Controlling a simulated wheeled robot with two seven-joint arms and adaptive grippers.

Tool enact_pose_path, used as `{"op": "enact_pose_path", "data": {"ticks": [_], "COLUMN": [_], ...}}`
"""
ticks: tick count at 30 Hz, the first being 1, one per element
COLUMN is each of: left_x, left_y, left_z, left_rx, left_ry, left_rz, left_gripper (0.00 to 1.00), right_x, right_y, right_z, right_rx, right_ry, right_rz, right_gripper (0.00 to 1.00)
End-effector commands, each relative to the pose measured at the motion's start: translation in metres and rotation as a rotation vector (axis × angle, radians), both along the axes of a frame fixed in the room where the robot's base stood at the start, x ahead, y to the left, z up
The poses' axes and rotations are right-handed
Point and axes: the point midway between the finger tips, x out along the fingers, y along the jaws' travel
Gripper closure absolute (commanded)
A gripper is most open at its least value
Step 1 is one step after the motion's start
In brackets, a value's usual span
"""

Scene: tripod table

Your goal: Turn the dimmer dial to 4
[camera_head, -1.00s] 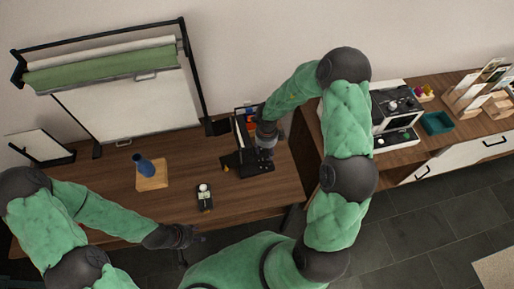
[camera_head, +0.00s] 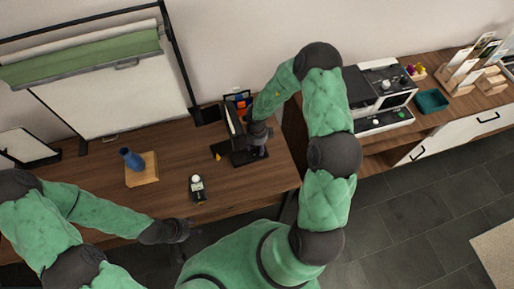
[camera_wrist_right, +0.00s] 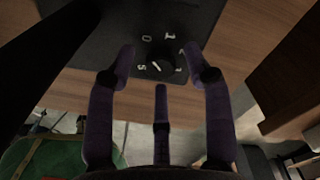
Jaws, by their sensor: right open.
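The dimmer dial (camera_wrist_right: 161,66) is a dark round knob with a white pointer line on a black panel (camera_wrist_right: 105,32). White digits surround it; 0, 1 and 5 seem readable, and another at the right is partly hidden by a finger. In the head view the black base (camera_head: 243,158) stands near the table's right end. My right gripper (camera_wrist_right: 163,68) is open, its three dark fingers spread around the dial; contact cannot be told. In the head view my right gripper (camera_head: 258,139) hides the dial. My left gripper (camera_head: 182,230) is at the table's front edge, its fingers unclear.
On the wooden table (camera_head: 105,200) a blue vase (camera_head: 132,158) sits on a wooden block (camera_head: 143,174). A small black device with a white knob (camera_head: 197,188) lies left of the dimmer base. A cabinet with a teal tray (camera_head: 432,101) stands at the right.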

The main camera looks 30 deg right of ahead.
Motion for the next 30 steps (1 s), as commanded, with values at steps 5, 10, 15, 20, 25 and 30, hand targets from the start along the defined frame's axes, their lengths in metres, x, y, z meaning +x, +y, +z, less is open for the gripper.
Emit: {"op": "enact_pose_path", "data": {"ticks": [5,10,15,20,25,30], "left_x": [0.0001,0.0002,0.0002,0.0000,0.0001,0.0001], "left_y": [0.0000,0.0000,0.0000,0.0001,0.0000,0.0000], "left_z": [-0.0016,-0.0013,-0.0013,-0.0013,0.0003,0.0068], "left_rx": [0.000,0.000,0.000,0.000,0.000,0.000], "left_ry": [0.000,0.000,0.000,0.000,0.000,0.000], "left_rz": [0.000,0.000,0.000,0.000,0.000,0.000], "left_gripper": [0.60,0.60,0.60,0.60,0.60,0.60], "right_x": [0.0004,0.0002,0.0002,0.0002,0.0000,-0.0004], "right_y": [-0.0004,-0.0003,-0.0003,-0.0002,-0.0002,-0.0001], "right_z": [-0.0044,-0.0040,-0.0040,-0.0040,-0.0036,-0.0026], "right_rx": [-0.001,0.000,-0.001,-0.001,0.000,0.000], "right_ry": [-0.001,-0.001,-0.001,-0.001,0.000,0.000], "right_rz": [0.000,0.000,0.000,0.000,-0.012,-0.062], "right_gripper": [0.48,0.48,0.90,1.00,1.00,1.00]}}
